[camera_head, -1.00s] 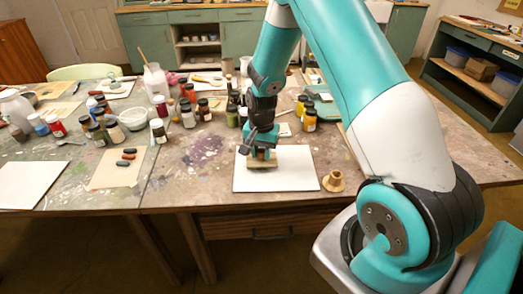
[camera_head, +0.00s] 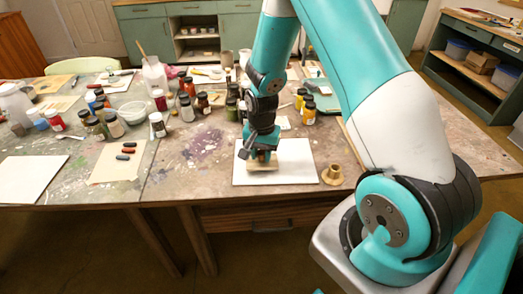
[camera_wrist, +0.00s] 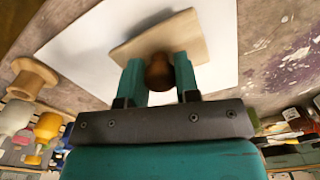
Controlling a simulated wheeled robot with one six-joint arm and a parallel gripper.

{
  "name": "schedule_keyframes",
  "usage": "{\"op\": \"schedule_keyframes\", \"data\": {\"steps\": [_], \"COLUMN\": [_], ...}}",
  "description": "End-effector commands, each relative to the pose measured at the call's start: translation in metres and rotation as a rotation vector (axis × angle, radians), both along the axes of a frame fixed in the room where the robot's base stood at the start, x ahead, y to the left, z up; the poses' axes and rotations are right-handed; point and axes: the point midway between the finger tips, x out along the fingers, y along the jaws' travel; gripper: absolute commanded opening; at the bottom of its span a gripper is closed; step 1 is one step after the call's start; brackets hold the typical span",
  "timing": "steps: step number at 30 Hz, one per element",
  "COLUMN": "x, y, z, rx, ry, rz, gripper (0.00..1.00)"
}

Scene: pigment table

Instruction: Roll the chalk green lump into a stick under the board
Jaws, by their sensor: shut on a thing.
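My gripper (camera_head: 262,155) is shut on the round brown knob (camera_wrist: 159,72) of a pale wooden board (camera_wrist: 178,40). In the wrist view the knob sits between the two teal fingers. In the head view the board (camera_head: 262,167) lies low over the white sheet (camera_head: 303,171), towards its left side and front. The chalk green lump does not show in either view; the space under the board is hidden.
A small wooden spool-shaped piece (camera_head: 333,174) stands just right of the sheet. Dark sticks (camera_head: 125,152) lie on a cream paper (camera_head: 113,170) at the left. Several pigment jars (camera_head: 190,108) stand behind. The paint-stained table between is clear.

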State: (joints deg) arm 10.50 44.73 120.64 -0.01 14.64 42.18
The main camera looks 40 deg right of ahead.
Motion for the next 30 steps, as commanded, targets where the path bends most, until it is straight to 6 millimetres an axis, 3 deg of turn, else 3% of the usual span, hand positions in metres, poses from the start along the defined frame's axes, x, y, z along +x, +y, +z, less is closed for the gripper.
{"op": "schedule_keyframes", "data": {"steps": [11, 30], "x": [-0.010, 0.010], "y": [0.007, -0.007], "z": [0.000, 0.000], "rx": [0.000, 0.000], "ry": [0.000, 0.000], "rz": [0.000, -0.002], "gripper": [0.15, 0.15]}}
